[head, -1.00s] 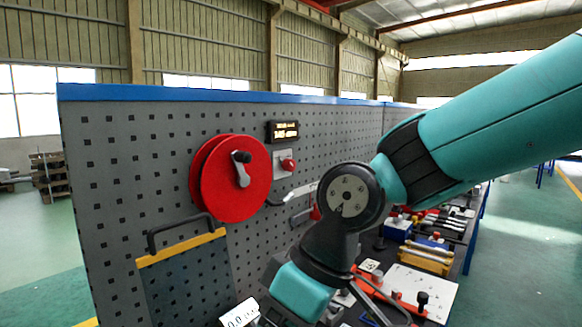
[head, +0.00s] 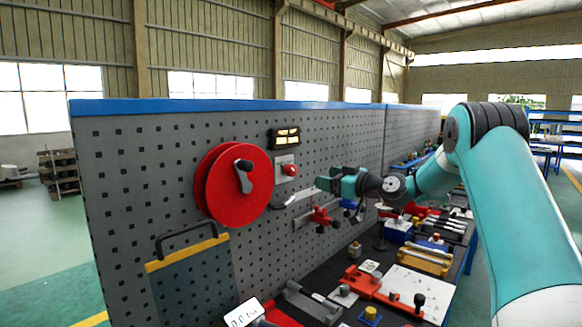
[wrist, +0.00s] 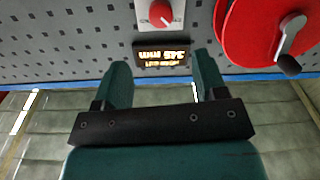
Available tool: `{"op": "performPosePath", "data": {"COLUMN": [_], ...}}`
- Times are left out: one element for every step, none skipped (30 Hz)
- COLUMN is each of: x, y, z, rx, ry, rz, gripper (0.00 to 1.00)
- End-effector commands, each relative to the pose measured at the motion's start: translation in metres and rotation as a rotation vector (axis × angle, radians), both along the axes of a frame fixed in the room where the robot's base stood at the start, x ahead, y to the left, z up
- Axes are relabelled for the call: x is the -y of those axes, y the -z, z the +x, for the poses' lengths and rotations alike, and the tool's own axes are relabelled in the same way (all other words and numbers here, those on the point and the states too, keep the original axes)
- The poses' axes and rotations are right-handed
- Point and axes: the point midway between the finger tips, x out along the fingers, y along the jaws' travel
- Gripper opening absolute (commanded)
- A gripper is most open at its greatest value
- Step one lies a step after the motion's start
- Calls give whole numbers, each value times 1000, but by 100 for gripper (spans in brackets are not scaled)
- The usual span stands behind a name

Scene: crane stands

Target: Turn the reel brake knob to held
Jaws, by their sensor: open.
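The reel brake knob (head: 291,170) is a small red knob on a light square plate on the pegboard, right of the red reel (head: 240,185). In the wrist view, which looks upside down, the red knob (wrist: 160,13) is at the top edge, partly cut off, with a pale pointer mark. My gripper (head: 326,183) is right of the knob in the head view and apart from it. In the wrist view my gripper (wrist: 163,72) has its fingers spread with nothing between them, the lit display (wrist: 161,53) showing beyond the gap.
The reel's crank handle (head: 244,175) sticks out from its face. A grey lever (head: 292,198) and a red clamp on a rail (head: 321,216) sit below the knob. A handled panel (head: 190,270) is at lower left. The bench at right holds several tools and blocks.

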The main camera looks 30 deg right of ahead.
Motion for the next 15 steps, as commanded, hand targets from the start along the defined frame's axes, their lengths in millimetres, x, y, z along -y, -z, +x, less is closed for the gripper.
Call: {"op": "performPosePath", "data": {"x": [-8, -11, -15, -17, -21, -24, -27, -30, -34, -36, -38, -41, -43, -45, -47], "y": [-6, -6, -7, -6, -6, -6, -6, -6, -6, -6, -5, -6, -5, -5, -4], "z": [11, 18, 26, 33, 39, 47, 54, 60, 68, 74, 79, 86, 91, 95, 100], "rx": [-1, -2, -1, -2, -1, -2, -2, -2, -2, -1, -1, -2, -3, -1, -2], "ry": [-7, -7, -7, -6, -7, -6, -7, -6, -6, -5, -4, -5, -4, -3, -3], "rz": [0, -1, 0, 0, 0, -1, 0, 0, 0, 1, -1, -1, 0, -1, 0], "gripper": [65, 65, 65, 65, 65, 65, 65, 65, 65, 65, 65, 65, 65, 65, 65]}}
